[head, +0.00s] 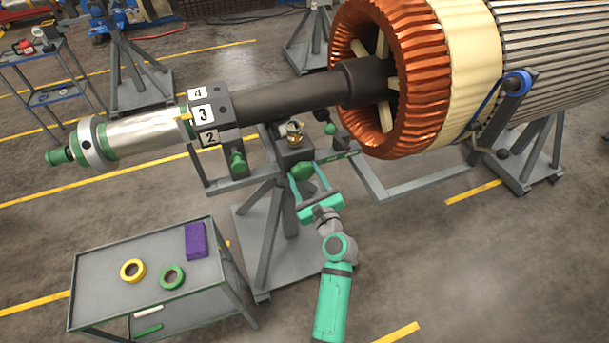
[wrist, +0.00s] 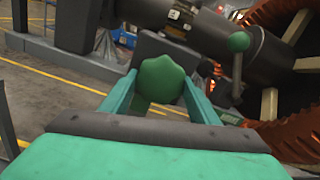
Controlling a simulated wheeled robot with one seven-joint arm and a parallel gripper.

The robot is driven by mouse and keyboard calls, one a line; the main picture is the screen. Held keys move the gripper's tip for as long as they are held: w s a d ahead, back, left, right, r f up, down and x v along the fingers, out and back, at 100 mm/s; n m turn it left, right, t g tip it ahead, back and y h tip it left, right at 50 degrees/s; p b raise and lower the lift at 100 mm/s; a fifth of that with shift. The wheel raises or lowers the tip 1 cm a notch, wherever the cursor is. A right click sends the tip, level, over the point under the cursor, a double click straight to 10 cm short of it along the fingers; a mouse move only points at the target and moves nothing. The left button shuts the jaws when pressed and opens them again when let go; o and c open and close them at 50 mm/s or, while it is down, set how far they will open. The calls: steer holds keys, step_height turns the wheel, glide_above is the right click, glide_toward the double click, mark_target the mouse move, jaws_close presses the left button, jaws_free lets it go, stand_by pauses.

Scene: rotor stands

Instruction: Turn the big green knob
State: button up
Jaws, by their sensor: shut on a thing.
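The big green knob (head: 302,170) sits on the front of a dark box on the rotor stand, below the shaft. It is large in the wrist view (wrist: 160,80), with a lobed edge. My gripper (head: 312,180) reaches up to it from below right. In the wrist view its two green fingers (wrist: 158,88) stand on either side of the knob and are shut on it. The fingertips are partly hidden behind the knob's edge.
A green ball-ended lever (wrist: 238,42) stands just right of the knob. A smaller green knob (head: 237,163) is to the left. The dark shaft (head: 290,97) and orange rotor windings (head: 380,75) are above. A grey cart (head: 110,255) with rings stands lower left.

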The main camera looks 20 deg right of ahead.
steer(key=n, duration=0.4)
steer(key=shift+n, duration=0.3)
steer(key=n, duration=0.4)
steer(key=shift+r, duration=0.1)
steer(key=n, duration=0.5)
steer(key=shift+w, duration=0.1)
steer(key=n, duration=0.2)
steer(key=shift+a+n, duration=0.1)
steer(key=shift+n, duration=0.2)
steer(key=shift+r+n, duration=0.1)
steer(key=shift+n, duration=0.9)
steer(key=n, duration=1.3)
steer(key=shift+a+n, duration=0.1)
steer(key=shift+n, duration=1.9)
